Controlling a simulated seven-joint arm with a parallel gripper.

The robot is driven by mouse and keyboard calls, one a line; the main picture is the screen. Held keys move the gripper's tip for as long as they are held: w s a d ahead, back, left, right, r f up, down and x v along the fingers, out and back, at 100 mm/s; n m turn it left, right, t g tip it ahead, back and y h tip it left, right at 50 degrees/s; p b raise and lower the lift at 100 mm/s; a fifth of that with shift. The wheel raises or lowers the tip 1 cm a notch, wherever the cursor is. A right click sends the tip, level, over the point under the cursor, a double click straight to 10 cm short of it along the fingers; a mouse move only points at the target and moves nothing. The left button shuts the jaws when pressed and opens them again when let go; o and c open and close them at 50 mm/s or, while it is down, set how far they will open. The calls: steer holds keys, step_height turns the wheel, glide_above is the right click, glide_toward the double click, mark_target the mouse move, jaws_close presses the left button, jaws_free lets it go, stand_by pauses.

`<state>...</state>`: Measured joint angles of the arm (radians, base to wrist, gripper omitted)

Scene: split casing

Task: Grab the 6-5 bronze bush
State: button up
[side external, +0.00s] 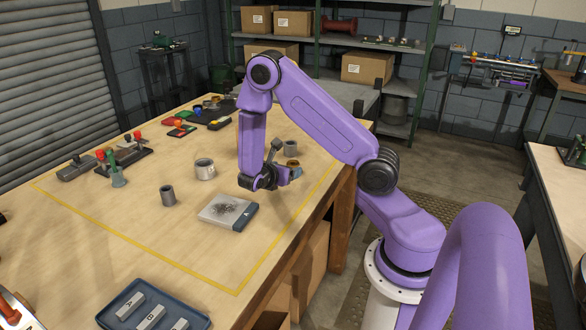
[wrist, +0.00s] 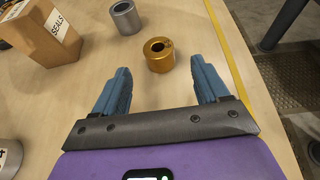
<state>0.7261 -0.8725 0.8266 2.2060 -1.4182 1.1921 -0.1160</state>
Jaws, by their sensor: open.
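A bronze bush (wrist: 160,60), a short gold-coloured ring with a dark bore, stands upright on the table in the wrist view. A small marking on its top is too small to read. My gripper (wrist: 160,68) is open and empty, with its two blue fingers apart. The bush shows between and just beyond the fingertips, with a gap on both sides. In the side view, my gripper (side external: 283,175) is low over the table's right part, and the bush (side external: 293,164) is partly visible right beside it.
A grey cylinder (wrist: 125,17) stands just beyond the bush, and a SEALS box (wrist: 42,32) is at left. A clear-lidded case (side external: 228,211), a grey bush (side external: 168,195) and a wider ring (side external: 204,169) stand nearby. The table edge is close at right.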

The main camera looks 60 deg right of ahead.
mark_target(291, 165)
steer(key=shift+x, duration=2.75)
jaws_close()
steer(key=shift+r, duration=0.1)
